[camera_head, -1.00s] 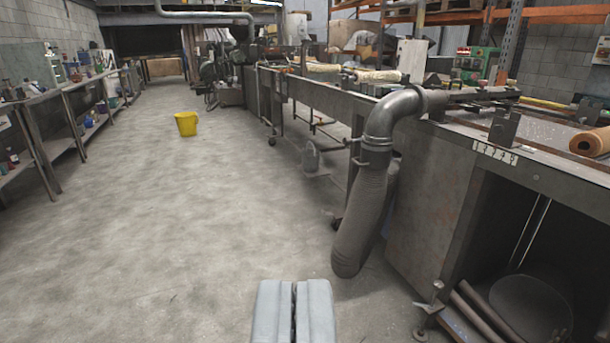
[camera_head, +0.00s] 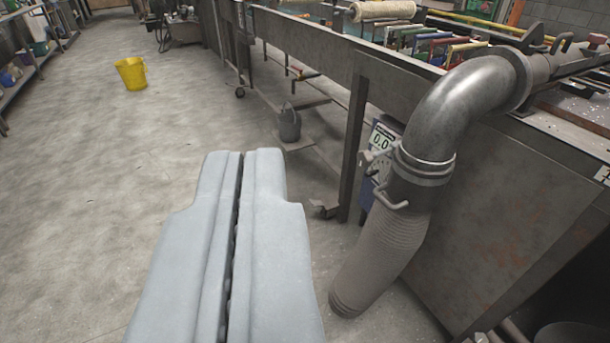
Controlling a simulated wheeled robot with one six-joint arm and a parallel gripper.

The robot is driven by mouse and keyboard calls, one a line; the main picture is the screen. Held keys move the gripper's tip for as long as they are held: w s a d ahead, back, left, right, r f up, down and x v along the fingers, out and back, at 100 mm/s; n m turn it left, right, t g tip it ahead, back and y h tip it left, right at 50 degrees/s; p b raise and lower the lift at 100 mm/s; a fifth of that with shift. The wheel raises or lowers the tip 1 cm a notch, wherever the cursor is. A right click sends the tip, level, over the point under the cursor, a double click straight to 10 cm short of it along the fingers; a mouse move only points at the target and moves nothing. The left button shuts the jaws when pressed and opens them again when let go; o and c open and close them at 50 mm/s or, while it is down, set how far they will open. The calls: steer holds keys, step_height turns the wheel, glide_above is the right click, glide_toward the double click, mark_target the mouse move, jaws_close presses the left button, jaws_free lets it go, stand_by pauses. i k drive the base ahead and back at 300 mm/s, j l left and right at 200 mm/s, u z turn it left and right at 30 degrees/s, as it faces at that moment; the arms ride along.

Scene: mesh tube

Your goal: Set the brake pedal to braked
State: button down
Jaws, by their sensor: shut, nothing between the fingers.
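My gripper (camera_head: 241,156) is shut and empty. Its two pale grey fingers lie together and reach up from the bottom of the view, over the concrete floor. I cannot make out a brake pedal for certain. A small caster (camera_head: 322,208) sits at the foot of the metal table's near leg, to the right of my fingertips and apart from them. Any pedal on it is too small to tell, and so is its setting. Another caster (camera_head: 240,92) stands farther back under the table, above my fingertips in the picture.
A large metal duct (camera_head: 465,105) bends down into a ribbed grey hose (camera_head: 385,255) at the right, beside the metal cabinet (camera_head: 500,220). A gauge (camera_head: 381,137) shows behind it. A yellow bucket (camera_head: 131,73) stands on the floor at upper left.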

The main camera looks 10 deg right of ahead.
mark_target(317, 202)
steer(key=i+l, duration=0.1)
steer(key=i, duration=2.1)
steer(key=j+u, duration=0.05)
steer(key=j, duration=0.05)
